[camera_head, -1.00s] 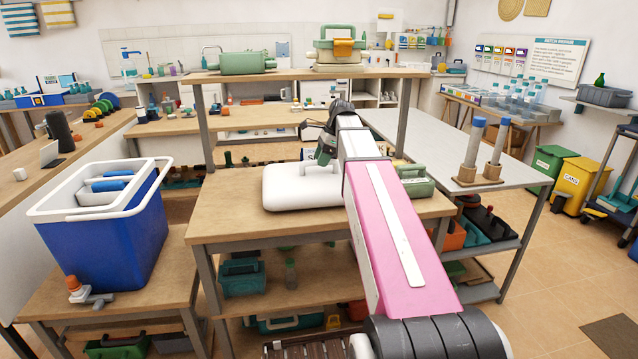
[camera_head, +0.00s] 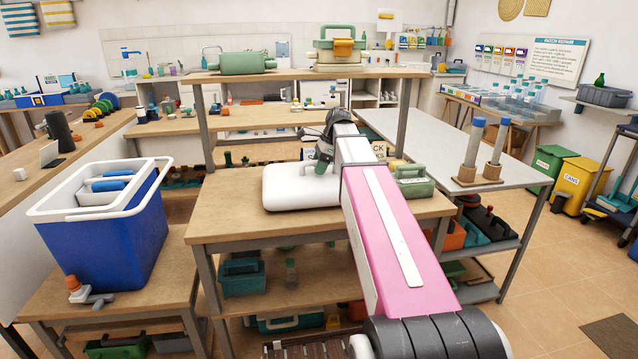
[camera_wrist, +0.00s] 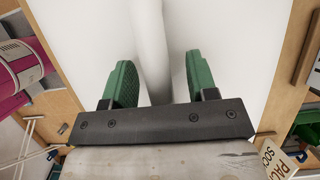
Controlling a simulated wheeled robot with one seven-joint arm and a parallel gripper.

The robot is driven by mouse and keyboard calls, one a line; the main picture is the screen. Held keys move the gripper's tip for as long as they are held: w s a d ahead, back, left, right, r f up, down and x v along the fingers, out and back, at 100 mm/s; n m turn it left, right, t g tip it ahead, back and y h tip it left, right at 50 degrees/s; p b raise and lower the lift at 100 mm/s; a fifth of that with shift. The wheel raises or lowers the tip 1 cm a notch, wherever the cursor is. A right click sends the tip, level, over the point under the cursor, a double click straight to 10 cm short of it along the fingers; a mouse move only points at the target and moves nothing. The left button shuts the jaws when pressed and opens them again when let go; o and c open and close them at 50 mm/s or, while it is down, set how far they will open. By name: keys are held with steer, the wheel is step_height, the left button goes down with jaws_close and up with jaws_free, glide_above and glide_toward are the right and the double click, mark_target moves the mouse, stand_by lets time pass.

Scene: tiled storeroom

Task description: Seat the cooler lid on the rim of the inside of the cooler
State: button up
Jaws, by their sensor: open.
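The white cooler lid (camera_head: 290,188) lies flat on the wooden bench in the head view, with rounded edges. In the wrist view the lid (camera_wrist: 80,30) fills most of the picture, and a raised white bar (camera_wrist: 150,40) runs along it. My gripper (camera_wrist: 160,75) is open, its two green fingers on either side of this bar with gaps showing. In the head view my gripper (camera_head: 322,160) is over the lid's right part, partly hidden by my arm. The blue cooler (camera_head: 105,240) with a white rim stands open at left, with white and blue packs (camera_head: 108,188) inside.
The cooler stands on a lower wooden stand (camera_head: 150,300) left of the bench (camera_head: 225,228). A green case (camera_head: 413,185) sits right of the lid. A raised wooden shelf (camera_head: 300,74) spans behind. Two capped tubes (camera_head: 478,145) stand on the grey table at right.

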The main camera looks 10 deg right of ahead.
jaws_close()
steer(key=shift+r, duration=0.1)
stand_by(0.3)
step_height(320, 180, up, 5)
steer(key=shift+f, duration=0.15)
steer(key=a+r, duration=0.6)
steer(key=a, duration=0.5)
steer(key=shift+s+a+r, duration=0.15)
steer(key=shift+a+r, duration=0.15)
steer(key=shift+a, duration=0.05)
